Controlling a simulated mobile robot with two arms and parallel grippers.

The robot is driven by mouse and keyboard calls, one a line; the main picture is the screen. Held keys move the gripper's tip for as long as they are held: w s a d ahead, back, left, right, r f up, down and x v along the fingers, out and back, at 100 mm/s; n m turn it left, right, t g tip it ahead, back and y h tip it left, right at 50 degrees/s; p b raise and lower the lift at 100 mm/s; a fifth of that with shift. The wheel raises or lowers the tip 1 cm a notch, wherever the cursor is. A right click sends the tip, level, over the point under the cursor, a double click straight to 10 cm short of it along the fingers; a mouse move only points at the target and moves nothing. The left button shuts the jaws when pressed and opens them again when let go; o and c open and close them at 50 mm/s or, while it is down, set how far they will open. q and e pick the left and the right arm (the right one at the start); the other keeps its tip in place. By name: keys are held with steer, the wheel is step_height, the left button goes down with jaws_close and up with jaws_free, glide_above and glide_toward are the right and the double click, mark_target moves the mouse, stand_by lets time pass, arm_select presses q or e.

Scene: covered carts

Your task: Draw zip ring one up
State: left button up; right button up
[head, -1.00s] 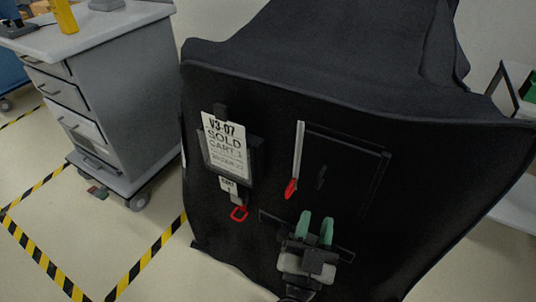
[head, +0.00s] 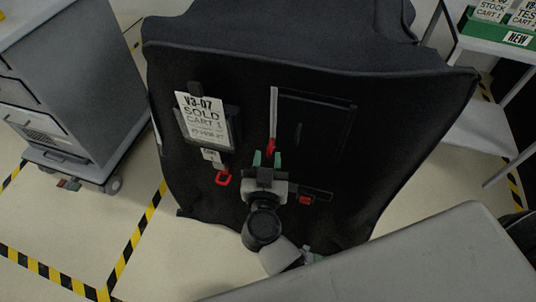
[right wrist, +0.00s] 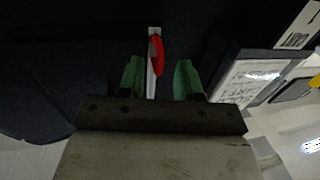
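A cart under a black cover (head: 330,215) stands in front of me in the head view. A pale upright zip strip (head: 273,112) runs down its front, with a red zip pull (head: 271,146) at the lower end. My right gripper (head: 267,158) has green fingers that are open, just below the pull. In the right wrist view the red pull (right wrist: 157,56) hangs in line with the gap between the open fingers (right wrist: 160,78), beyond their tips; I see no contact. A separate red ring (head: 222,178) hangs under the "SOLD CART 1" card (head: 203,121). My left gripper is out of view.
A dark panel (head: 315,122) is right of the zip strip. A grey drawer cabinet (head: 75,85) stands on the left. A rack with a green label box (head: 496,31) stands at the right. Yellow-black tape (head: 48,272) marks the floor.

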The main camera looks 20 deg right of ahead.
steer(key=shift+x, duration=1.15)
jaws_close()
